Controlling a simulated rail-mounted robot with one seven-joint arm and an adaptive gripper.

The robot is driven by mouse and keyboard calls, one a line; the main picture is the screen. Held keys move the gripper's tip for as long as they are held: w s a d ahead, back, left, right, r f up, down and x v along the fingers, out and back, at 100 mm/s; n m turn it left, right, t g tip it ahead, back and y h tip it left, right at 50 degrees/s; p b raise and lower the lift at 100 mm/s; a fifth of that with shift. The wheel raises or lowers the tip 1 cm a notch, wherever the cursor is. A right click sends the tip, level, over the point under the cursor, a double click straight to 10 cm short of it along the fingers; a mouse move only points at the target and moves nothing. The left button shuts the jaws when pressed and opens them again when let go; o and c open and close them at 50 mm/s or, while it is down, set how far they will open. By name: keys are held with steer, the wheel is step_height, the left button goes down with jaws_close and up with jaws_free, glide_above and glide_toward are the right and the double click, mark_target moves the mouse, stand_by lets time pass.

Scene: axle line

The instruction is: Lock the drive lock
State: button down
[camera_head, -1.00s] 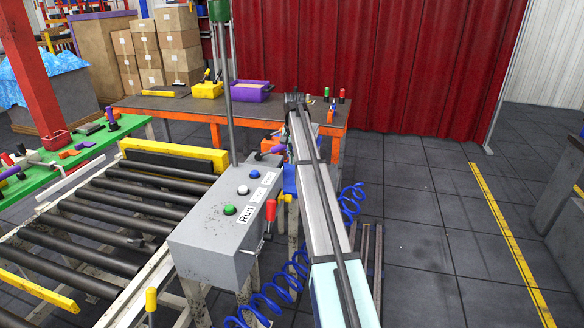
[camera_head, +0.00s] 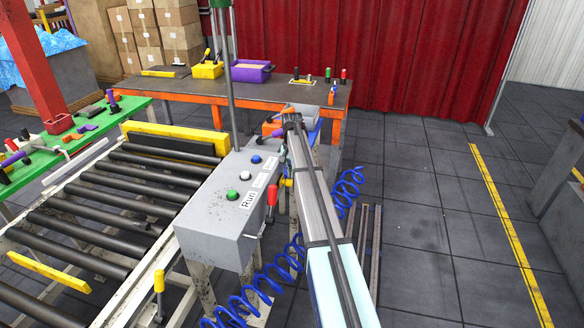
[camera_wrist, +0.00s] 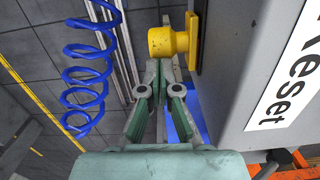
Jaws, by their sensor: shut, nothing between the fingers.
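A yellow knob or lock body (camera_wrist: 172,42) sticks out from the side of the grey control box (camera_wrist: 240,70) in the wrist view. It also shows partly in the head view (camera_head: 287,183), beside my arm. I cannot tell for certain that it is the drive lock, nor its setting. My gripper (camera_wrist: 160,72) is shut and empty. Its fingertips are close to the yellow part, just below it in the wrist view; I cannot tell whether they touch. In the head view my arm covers part of the box's right side and my gripper's fingers are not clearly visible.
The control box has green (camera_head: 232,194), white and blue buttons and a red-handled lever (camera_head: 271,195). A blue coiled hose (camera_head: 268,285) hangs beside it. The roller conveyor (camera_head: 110,215) is at left, an orange-edged table (camera_head: 220,93) behind.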

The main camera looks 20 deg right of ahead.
steer(key=s+a, duration=0.3)
steer(key=shift+s, duration=0.3)
steer(key=shift+w+r, duration=0.1)
stand_by(0.3)
steer(key=w+d+r, duration=0.1)
steer(key=w+d+r+p, duration=0.1)
steer(key=r, duration=0.1)
steer(key=shift+w+r, duration=0.1)
steer(key=shift+r, duration=0.1)
step_height(320, 180, up, 9)
steer(key=b, duration=0.3)
steer(key=shift+r, duration=0.15)
